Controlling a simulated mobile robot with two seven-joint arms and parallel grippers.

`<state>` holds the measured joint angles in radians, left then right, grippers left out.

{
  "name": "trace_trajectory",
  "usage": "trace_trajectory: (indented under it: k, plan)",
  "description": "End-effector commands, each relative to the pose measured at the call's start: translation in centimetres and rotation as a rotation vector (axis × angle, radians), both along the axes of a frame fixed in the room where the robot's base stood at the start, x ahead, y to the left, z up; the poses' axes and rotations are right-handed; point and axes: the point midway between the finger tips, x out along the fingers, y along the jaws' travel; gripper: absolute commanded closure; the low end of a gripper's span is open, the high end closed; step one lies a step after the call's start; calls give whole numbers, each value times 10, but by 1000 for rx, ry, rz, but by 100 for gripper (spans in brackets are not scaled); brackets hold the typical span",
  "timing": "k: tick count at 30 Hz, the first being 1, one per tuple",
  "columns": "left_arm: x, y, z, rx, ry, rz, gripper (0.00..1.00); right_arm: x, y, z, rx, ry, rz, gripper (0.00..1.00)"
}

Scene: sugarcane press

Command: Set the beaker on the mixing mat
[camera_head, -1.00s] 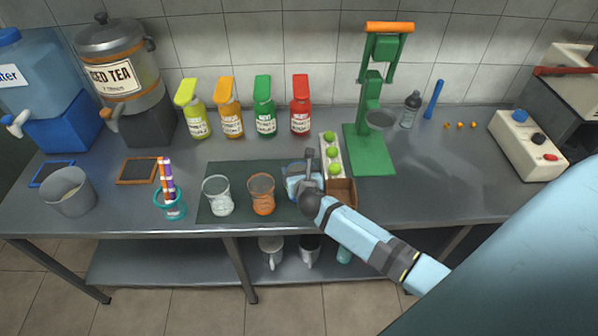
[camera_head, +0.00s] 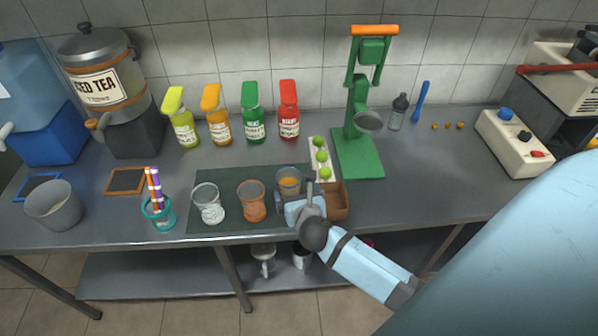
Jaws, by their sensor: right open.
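A clear beaker (camera_head: 289,181) with orange liquid stands upright at the right end of the dark green mixing mat (camera_head: 228,178). My right gripper (camera_head: 299,202) is open at the near side of this beaker, and hides part of its lower side. I cannot tell whether the fingers still touch it. Two more glasses stand on the mat to the left: an orange-tinted one (camera_head: 252,201) in the middle and a clear one with whitish contents (camera_head: 208,204). My left gripper is not in view.
A wooden box (camera_head: 337,201) and a tray of green limes (camera_head: 320,158) stand close to the right of the gripper. A green press (camera_head: 358,150) stands behind. Several bottles line the back. A teal cup with straws (camera_head: 158,214) is left of the mat.

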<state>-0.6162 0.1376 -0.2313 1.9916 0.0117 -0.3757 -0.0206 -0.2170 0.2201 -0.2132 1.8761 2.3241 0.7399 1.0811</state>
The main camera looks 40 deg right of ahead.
Motion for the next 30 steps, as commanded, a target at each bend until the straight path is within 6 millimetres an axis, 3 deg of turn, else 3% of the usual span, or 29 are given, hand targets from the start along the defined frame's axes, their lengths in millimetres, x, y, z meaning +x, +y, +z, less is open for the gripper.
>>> trace_trajectory:
  k: [7, 11, 16, 20, 25, 30]
  plan:
    - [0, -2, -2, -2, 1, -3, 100, -17, 7, 9, -74, -13, 30, 0]
    - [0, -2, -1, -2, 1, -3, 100, -25, 17, 23, -364, -53, 146, 0]
    - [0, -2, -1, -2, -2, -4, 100, -47, 54, 37, -989, -92, 401, 0]
    - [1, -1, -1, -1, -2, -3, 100, -71, 91, 29, -1490, -84, 614, 0]
    - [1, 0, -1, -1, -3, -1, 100, -111, 130, -6, -2141, -36, 919, 0]
    - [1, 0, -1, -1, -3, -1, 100, -152, 141, -50, -2686, 43, 1220, 0]
